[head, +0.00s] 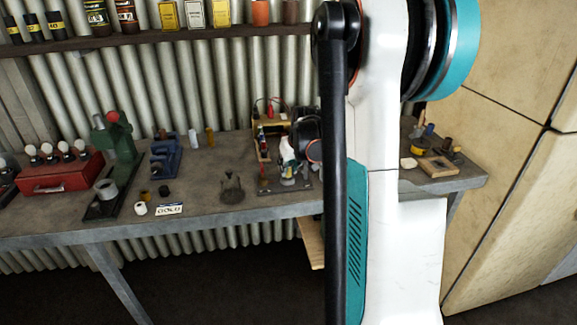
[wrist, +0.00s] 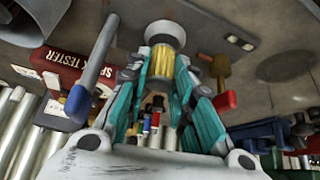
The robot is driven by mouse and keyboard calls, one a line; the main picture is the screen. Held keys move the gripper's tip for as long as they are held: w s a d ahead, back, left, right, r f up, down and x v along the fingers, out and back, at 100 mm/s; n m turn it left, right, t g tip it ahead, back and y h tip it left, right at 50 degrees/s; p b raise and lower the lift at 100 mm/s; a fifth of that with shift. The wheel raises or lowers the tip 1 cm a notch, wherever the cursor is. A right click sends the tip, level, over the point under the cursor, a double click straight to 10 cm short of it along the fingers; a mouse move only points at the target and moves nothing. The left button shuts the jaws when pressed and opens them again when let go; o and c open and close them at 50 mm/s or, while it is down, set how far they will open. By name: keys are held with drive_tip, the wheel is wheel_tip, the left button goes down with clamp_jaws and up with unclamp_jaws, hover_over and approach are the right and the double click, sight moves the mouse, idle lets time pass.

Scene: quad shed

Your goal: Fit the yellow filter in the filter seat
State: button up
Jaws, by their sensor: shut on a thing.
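The yellow filter (wrist: 163,62) has a ribbed yellow body and a pale round end. In the wrist view it sits between the teal fingers of my gripper (wrist: 163,75), which is shut on it. In the head view my gripper appears small over the bench beside my arm, and the filter cannot be made out clearly there. I cannot pick out the filter seat with certainty in either view.
The grey workbench (head: 215,207) holds a green press (head: 119,140), a red case (head: 62,175) with white knobs, a blue tool (head: 165,158) and a dark round stand (head: 231,188). A red spark tester (wrist: 75,80) shows in the wrist view. The shelf (head: 170,37) overhangs the bench.

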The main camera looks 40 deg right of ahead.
drive_tip(key=shift+f+b, duration=0.55)
drive_tip(key=shift+f, duration=0.25)
idle(0.9)
drive_tip(key=o, duration=1.3)
drive_tip(key=shift+r+p, duration=2.5)
drive_tip(key=shift+r, duration=1.05)
